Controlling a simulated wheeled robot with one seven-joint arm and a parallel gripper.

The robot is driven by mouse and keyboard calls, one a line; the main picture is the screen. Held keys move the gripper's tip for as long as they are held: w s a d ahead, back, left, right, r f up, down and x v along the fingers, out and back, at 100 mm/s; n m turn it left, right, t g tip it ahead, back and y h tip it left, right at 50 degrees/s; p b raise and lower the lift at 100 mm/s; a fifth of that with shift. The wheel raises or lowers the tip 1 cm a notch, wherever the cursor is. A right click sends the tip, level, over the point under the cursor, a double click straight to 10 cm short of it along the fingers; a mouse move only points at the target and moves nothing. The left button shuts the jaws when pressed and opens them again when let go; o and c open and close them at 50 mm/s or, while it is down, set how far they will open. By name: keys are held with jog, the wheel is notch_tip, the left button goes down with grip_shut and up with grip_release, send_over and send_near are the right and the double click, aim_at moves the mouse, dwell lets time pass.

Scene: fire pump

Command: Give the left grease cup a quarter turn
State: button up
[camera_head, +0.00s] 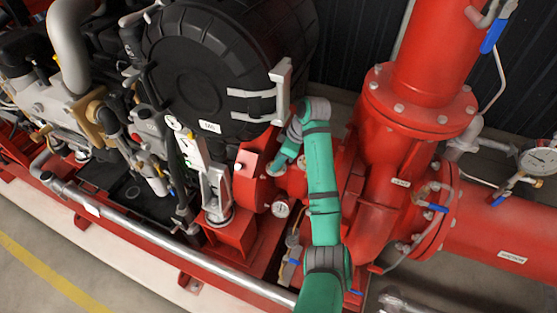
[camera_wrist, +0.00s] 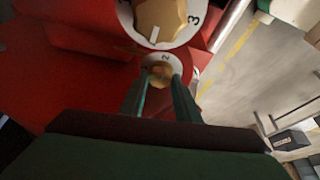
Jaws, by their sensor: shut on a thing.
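In the wrist view, a small brass grease cup (camera_wrist: 159,72) sits on a round white plate marked 2. My gripper (camera_wrist: 162,80) has its two green fingers on either side of this cup and is shut on it. A larger-looking brass knob (camera_wrist: 160,18) with a pointer line, on a white dial showing a 3, is beyond it at the top edge, partly cut off. In the head view, my gripper (camera_head: 277,167) reaches down at the red pump housing (camera_head: 247,190); the held cup is mostly hidden there. A small white round dial (camera_head: 281,208) shows just below.
A large black ribbed drum (camera_head: 200,75) stands left of my arm. A thick red flanged pipe (camera_head: 415,105) stands close on the right, with blue-handled valves (camera_head: 437,207) and a gauge (camera_head: 538,161). A silver rail (camera_head: 165,243) runs along the front.

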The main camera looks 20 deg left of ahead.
jog(key=m+t, duration=0.1)
jog(key=m, duration=0.3)
jog(key=m+t, duration=0.1)
jog(key=m, duration=0.1)
jog(key=shift+s+a+r+m+t, duration=0.1)
jog(key=shift+s+m+t, duration=0.15)
jog(key=shift+m+t, duration=0.05)
jog(key=shift+m+t+h, duration=0.4)
jog(key=shift+m, duration=0.6)
jog(key=shift+w+m, duration=0.1)
jog(key=shift+m, duration=0.3)
jog(key=shift+a, duration=0.1)
jog(key=o, duration=1)
jog(key=shift+o, duration=0.2)
jog(key=shift+d, duration=0.2)
